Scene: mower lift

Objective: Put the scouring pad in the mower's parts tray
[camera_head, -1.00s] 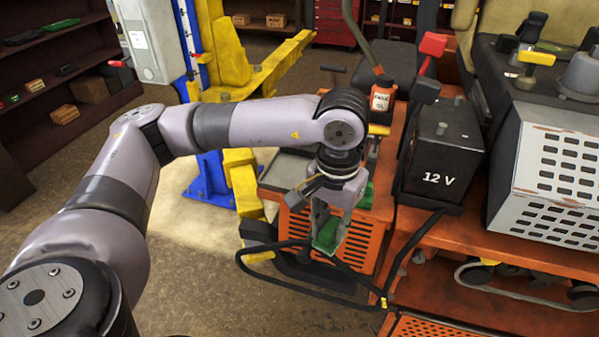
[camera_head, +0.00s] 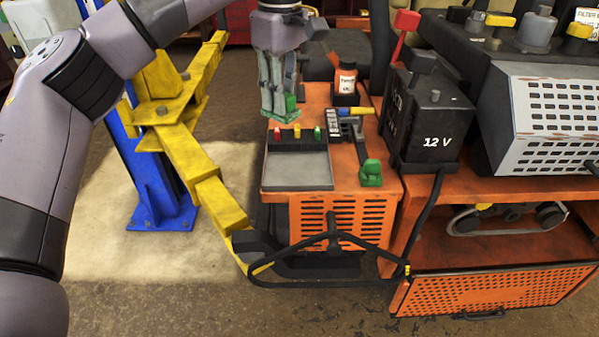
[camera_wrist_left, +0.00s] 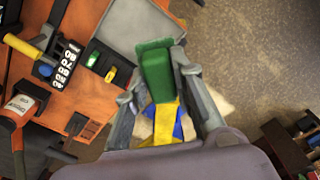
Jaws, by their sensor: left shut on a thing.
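A green scouring pad (camera_head: 291,104) is held in my left gripper (camera_head: 279,112), which points down beyond the far edge of the parts tray. The pad also shows between the fingers in the left wrist view (camera_wrist_left: 155,68), where it overlaps the tray's edge in the picture. The parts tray is a grey, shallow tray (camera_head: 298,170) on the orange mower deck, with a black strip of small coloured pieces at its far side. The tray's flat floor looks empty. My right gripper is out of view.
The black 12 V battery (camera_head: 428,125) is farther right. A yellow lift arm (camera_head: 188,160) is left. A black bar loops in front.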

